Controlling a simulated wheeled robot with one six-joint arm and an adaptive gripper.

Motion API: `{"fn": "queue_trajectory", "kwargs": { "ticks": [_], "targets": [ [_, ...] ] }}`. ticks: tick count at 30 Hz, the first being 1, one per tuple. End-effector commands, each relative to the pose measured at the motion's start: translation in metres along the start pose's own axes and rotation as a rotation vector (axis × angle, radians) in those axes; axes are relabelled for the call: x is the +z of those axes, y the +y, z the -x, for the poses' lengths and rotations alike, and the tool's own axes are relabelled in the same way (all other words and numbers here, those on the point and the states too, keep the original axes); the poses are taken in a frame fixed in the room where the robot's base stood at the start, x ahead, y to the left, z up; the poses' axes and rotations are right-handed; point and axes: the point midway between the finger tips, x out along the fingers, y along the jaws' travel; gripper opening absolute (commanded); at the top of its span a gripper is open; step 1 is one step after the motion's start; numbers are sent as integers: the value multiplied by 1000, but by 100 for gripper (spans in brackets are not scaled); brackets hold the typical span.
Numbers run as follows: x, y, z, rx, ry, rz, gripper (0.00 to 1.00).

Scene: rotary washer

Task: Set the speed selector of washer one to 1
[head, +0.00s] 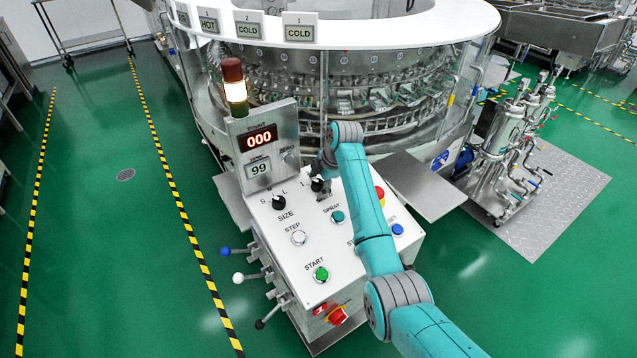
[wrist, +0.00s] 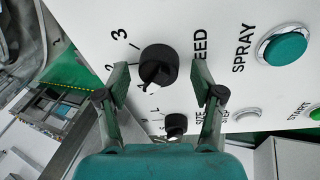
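The speed selector is a round black knob (wrist: 158,63) on the white panel in the wrist view, beside the partly hidden word ending "EED". The figures 2 and 3 show to its left. A small white mark shows at its lower edge; the figure 1 is not clear. My gripper (wrist: 160,72) is open, with one finger on each side of the knob and a visible gap on both sides. In the head view the knob (head: 317,185) shows just below my gripper (head: 325,172), which hides part of it and its label.
The size knob (head: 279,202) is close by on the left. The spray button (head: 337,217), step button (head: 299,238), green start button (head: 321,274) and blue button (head: 397,230) share the panel. The display box (head: 262,150) reads 000 and 99. A red emergency button (head: 380,194) is partly behind my arm.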

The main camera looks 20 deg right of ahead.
Motion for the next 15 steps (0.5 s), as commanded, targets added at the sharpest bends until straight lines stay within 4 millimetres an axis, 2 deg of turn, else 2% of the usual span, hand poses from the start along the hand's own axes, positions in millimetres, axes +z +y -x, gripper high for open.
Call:
{"fn": "queue_trajectory", "kwargs": {
  "ticks": [8,15],
  "targets": [
    [0,1,9,3,0,0,67],
    [0,2,51,5,-1,1,67]
  ]
}}
